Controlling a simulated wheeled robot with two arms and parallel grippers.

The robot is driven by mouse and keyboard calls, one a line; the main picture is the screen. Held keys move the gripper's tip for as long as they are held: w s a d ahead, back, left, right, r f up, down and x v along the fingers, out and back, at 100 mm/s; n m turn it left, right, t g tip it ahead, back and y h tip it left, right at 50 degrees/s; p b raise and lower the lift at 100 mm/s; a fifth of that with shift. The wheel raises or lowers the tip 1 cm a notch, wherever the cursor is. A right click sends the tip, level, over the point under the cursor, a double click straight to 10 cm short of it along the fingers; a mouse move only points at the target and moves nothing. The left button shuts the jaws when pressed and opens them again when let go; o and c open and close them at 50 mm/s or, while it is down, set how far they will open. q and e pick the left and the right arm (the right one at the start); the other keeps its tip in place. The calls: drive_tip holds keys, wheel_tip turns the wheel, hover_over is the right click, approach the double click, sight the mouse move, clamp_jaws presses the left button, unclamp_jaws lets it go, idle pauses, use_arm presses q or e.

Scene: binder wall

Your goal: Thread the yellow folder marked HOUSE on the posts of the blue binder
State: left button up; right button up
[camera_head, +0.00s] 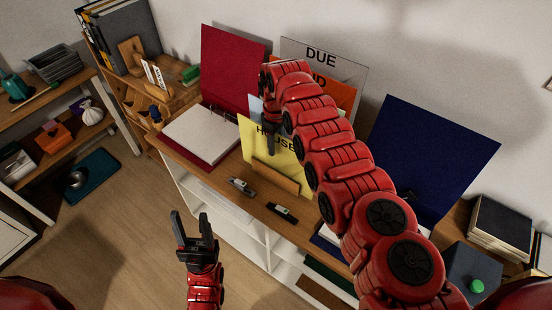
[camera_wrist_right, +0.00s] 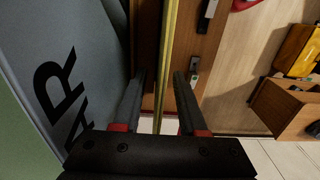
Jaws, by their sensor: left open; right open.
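The yellow folder marked HOUSE (camera_head: 287,157) stands upright in a wooden holder (camera_head: 275,178) on the shelf top. My right gripper (camera_head: 270,145) points down at its top edge. In the right wrist view the folder shows edge-on as a thin yellow strip (camera_wrist_right: 168,60) between the open fingers (camera_wrist_right: 160,90), not clamped. The blue binder (camera_head: 430,150) stands open at the right with its cover raised; my right arm hides much of its lower part, and I cannot make out its posts clearly. My left gripper (camera_head: 190,216) is open and empty, low in front of the shelf.
A red binder (camera_head: 232,70) lies open at the left with white pages (camera_head: 203,134). Grey (camera_head: 345,65) and orange (camera_head: 345,98) folders stand behind the yellow one. Two small dark-and-light objects (camera_head: 241,186) (camera_head: 282,211) lie by the front edge. Stacked books (camera_head: 500,220) stand at right.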

drive_tip(key=shift+f, duration=0.15)
idle(0.3)
clamp_jaws()
idle(1.2)
